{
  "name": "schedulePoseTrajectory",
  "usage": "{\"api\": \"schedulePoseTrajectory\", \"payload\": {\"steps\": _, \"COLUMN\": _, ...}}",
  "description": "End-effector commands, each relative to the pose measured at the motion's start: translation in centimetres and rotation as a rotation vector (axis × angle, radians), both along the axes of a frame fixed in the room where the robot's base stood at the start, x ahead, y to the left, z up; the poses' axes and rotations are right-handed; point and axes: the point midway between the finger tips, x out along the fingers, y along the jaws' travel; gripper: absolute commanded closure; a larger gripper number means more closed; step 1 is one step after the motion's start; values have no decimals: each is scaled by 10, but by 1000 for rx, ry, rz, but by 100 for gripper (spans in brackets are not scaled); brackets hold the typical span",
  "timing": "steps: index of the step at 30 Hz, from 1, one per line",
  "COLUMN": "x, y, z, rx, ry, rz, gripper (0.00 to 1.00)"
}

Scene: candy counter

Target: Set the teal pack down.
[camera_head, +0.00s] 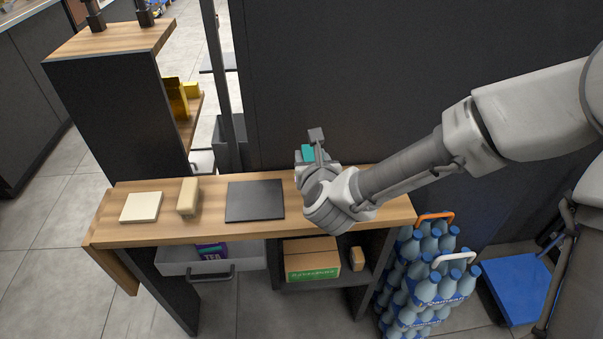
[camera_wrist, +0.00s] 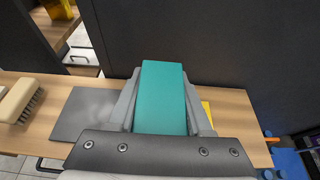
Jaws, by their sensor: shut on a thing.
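The teal pack (camera_wrist: 162,95) is a flat-sided block held between the two fingers of my gripper (camera_wrist: 162,110) in the wrist view. In the head view only a small part of the teal pack (camera_head: 308,153) shows behind my gripper (camera_head: 316,158). My gripper is shut on it, over the right half of the wooden counter (camera_head: 225,182). The wrist and hand hide most of the pack and the counter under it. I cannot tell how far the pack is above the wood.
A dark square mat (camera_head: 255,200) lies bare left of my gripper. A brush (camera_head: 188,196) and a cream slab (camera_head: 141,207) sit further left. Something yellow (camera_wrist: 207,112) shows beside the right finger. A dark wall stands behind. Blue bottles (camera_head: 430,270) stack at the right.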

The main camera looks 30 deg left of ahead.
Motion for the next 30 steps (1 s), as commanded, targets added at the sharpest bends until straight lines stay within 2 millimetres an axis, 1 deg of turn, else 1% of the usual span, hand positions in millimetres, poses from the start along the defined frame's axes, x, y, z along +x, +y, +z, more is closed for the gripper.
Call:
{"api": "schedulePoseTrajectory", "payload": {"steps": 1, "x": 3, "y": 9, "z": -8, "rx": 0, "ry": 3, "rz": 1, "gripper": 100}}
{"api": "schedulePoseTrajectory", "payload": {"steps": 3, "x": 8, "y": 17, "z": -12, "rx": 2, "ry": 1, "rz": 1, "gripper": 100}}
{"api": "schedulePoseTrajectory", "payload": {"steps": 6, "x": 13, "y": 24, "z": -16, "rx": 0, "ry": -1, "rz": 0, "gripper": 100}}
{"api": "schedulePoseTrajectory", "payload": {"steps": 8, "x": 14, "y": 25, "z": -18, "rx": -1, "ry": -2, "rz": -1, "gripper": 100}}
{"api": "schedulePoseTrajectory", "payload": {"steps": 11, "x": 14, "y": 26, "z": -26, "rx": -2, "ry": 0, "rz": -1, "gripper": 100}}
{"api": "schedulePoseTrajectory", "payload": {"steps": 15, "x": 13, "y": 26, "z": -48, "rx": -2, "ry": 2, "rz": 0, "gripper": 100}}
{"api": "schedulePoseTrajectory", "payload": {"steps": 18, "x": 14, "y": 26, "z": -58, "rx": 0, "ry": 0, "rz": 0, "gripper": 100}}
{"api": "schedulePoseTrajectory", "payload": {"steps": 25, "x": 14, "y": 25, "z": -57, "rx": 1, "ry": -2, "rz": -1, "gripper": 100}}
{"api": "schedulePoseTrajectory", "payload": {"steps": 30, "x": 14, "y": 25, "z": -61, "rx": 1, "ry": -2, "rz": -1, "gripper": 100}}
